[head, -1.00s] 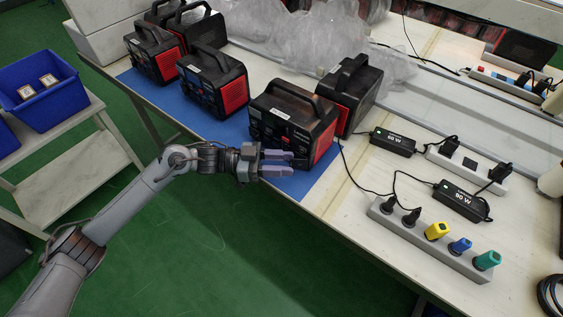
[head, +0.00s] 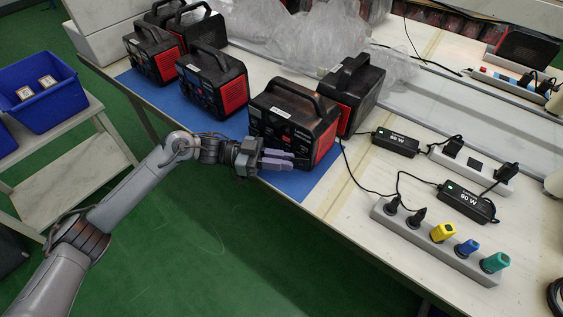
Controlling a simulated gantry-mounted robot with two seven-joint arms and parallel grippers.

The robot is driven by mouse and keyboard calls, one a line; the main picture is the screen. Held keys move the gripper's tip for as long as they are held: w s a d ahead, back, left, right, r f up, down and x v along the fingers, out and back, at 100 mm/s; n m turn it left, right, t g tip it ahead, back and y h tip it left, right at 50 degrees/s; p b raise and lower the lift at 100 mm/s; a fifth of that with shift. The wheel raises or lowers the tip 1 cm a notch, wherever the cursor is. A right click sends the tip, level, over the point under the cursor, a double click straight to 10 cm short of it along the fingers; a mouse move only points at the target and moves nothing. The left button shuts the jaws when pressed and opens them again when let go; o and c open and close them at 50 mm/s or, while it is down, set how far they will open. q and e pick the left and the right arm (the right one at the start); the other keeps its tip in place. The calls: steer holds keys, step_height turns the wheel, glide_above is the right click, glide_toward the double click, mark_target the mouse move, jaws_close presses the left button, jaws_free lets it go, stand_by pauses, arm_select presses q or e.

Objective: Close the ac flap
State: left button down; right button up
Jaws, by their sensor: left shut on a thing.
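The nearest power station (head: 292,125), black with red sides and a top handle, stands upright at the table's front edge on a blue mat (head: 304,184). Its front faces my left arm. My left gripper (head: 277,159) is level with the lower front of this power station, at its near edge. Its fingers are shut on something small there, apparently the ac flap. The flap itself is too small and too covered by the fingers to make out. My right gripper is not in view.
Several more power stations stand behind and to the left, one of them (head: 354,92) close behind. Chargers (head: 396,142) and a power strip (head: 436,242) with coloured plugs lie on the right. A blue bin (head: 45,90) is at the left. Open green floor lies in front.

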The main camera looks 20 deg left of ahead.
arm_select(q)
steer(key=c, duration=1.2)
jaws_free()
steer(key=shift+o, duration=0.2)
